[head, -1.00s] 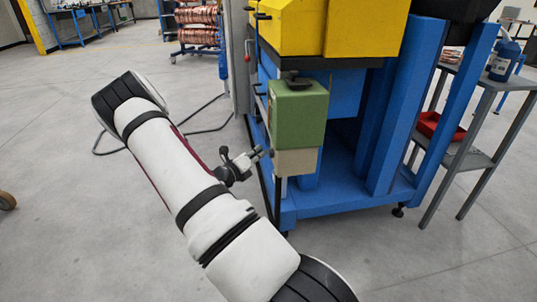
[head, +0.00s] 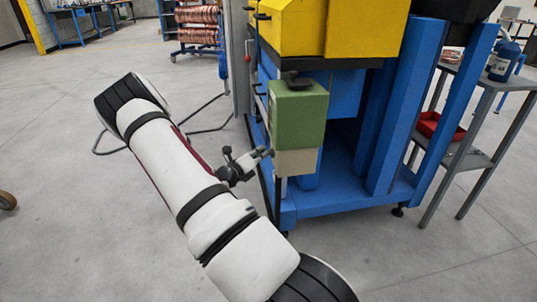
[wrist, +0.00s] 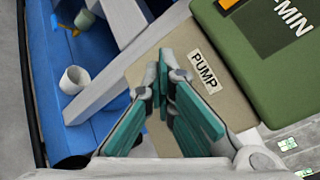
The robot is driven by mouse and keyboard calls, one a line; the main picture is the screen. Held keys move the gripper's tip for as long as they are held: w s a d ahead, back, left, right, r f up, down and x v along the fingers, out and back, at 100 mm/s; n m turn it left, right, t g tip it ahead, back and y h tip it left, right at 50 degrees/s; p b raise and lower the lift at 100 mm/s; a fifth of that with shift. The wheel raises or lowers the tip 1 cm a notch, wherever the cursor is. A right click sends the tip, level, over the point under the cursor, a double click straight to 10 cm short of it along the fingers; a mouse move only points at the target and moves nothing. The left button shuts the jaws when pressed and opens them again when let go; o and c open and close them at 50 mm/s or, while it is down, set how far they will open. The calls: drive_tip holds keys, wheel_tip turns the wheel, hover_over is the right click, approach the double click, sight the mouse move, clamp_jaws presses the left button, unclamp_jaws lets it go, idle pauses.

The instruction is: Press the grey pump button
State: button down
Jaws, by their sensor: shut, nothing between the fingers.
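A green box (head: 299,115) with a beige lower block (head: 297,163) hangs on the front of the blue machine. In the wrist view, the beige block (wrist: 150,75) carries a white PUMP label (wrist: 205,72). My gripper (head: 267,153) is at the left side of the beige block, at about its height. In the wrist view, my gripper (wrist: 166,72) is shut and empty, its tips over the beige face just left of the label. The grey pump button cannot be told apart clearly; the fingertips cover the area beside the label. Contact cannot be told.
The blue machine frame (head: 345,205) with a yellow top (head: 340,25) stands behind the box. A grey shelf (head: 470,160) with a red tray (head: 438,128) is at the right. A dark cable (head: 205,130) lies on the floor at the left. Open floor (head: 70,220) lies left of my arm.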

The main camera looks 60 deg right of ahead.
idle(0.4)
drive_tip(key=shift+w+a, duration=0.55)
drive_tip(key=shift+w, duration=0.05)
drive_tip(key=shift+w+a+p, duration=0.55)
drive_tip(key=shift+w+a, duration=1.1)
drive_tip(key=shift+w, duration=0.3)
